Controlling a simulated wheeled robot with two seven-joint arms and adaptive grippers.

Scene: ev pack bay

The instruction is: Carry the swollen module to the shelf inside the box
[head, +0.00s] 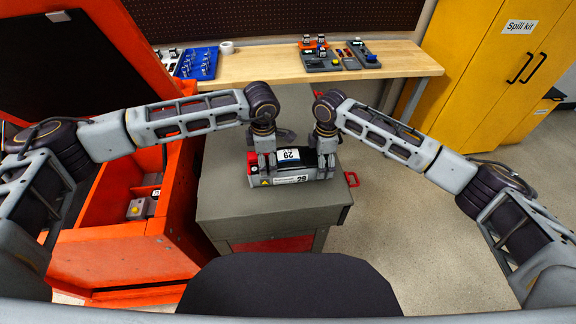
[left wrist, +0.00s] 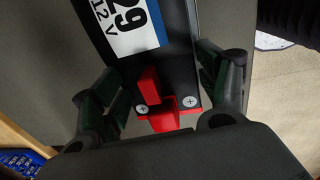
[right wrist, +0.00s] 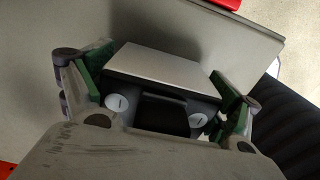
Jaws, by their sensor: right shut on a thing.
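The module (head: 290,178), a dark and grey block with white labels reading 29, rests on the grey cart top in the head view. My left gripper (head: 262,172) is at its left end. In the left wrist view its fingers straddle the module's end (left wrist: 152,75), with red terminal parts, and stand slightly apart from its sides. My right gripper (head: 326,170) is shut on the right end, which also shows in the right wrist view (right wrist: 165,72). The orange box (head: 125,250) stands open on the left; its inner shelf is not clearly visible.
The cart (head: 235,205) has red handles on its right. A small grey unit (head: 137,209) lies inside the box. Behind, a wooden workbench (head: 270,67) holds a blue tray (head: 197,62) and several parts. Yellow cabinets (head: 490,60) stand at right; the floor before them is clear.

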